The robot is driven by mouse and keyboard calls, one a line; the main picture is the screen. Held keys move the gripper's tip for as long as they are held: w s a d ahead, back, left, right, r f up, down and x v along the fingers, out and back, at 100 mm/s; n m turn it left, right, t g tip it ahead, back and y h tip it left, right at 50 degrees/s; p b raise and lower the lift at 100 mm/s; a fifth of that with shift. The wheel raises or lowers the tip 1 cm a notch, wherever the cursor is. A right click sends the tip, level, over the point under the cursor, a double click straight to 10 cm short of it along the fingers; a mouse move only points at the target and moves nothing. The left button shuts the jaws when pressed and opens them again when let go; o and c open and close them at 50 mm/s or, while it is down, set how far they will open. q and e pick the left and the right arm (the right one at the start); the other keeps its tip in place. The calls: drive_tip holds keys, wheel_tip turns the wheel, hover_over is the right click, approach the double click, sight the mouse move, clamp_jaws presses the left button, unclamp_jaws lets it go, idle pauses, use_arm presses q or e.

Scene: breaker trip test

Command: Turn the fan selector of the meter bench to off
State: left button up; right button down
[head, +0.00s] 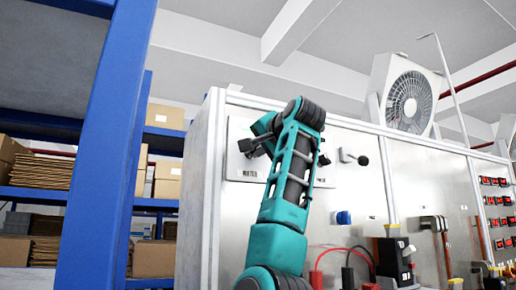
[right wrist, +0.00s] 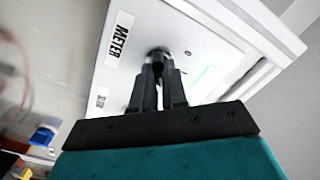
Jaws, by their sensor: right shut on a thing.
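The meter bench (head: 345,137) is a tall white-framed cabinet with a grey front panel. A plate marked METER (head: 250,173) is on its left part. My right gripper (head: 247,147), on the teal arm, is up against this plate. In the right wrist view the fingers of my right gripper (right wrist: 158,72) are shut on a dark round knob (right wrist: 158,53) on the plate, beside the METER label (right wrist: 119,38). It appears to be the selector; its pointer and setting are hidden by the fingers. My left gripper is not in view.
A white fan (head: 408,98) stands on top of the bench. A black-knobbed lever (head: 353,158) sticks out right of my arm. Red and black leads (head: 345,252), a blue socket (head: 343,217) and red displays (head: 494,202) are further along. A blue rack (head: 105,150) with boxes stands left.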

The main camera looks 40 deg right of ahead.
drive_tip(key=n, duration=1.9)
drive_tip(key=shift+f, duration=0.1)
drive_tip(key=shift+n, duration=0.3)
drive_tip(key=c, duration=1.2)
unclamp_jaws()
drive_tip(key=shift+o, duration=0.2)
drive_tip(key=b+v, duration=0.3)
drive_tip(key=v, duration=1)
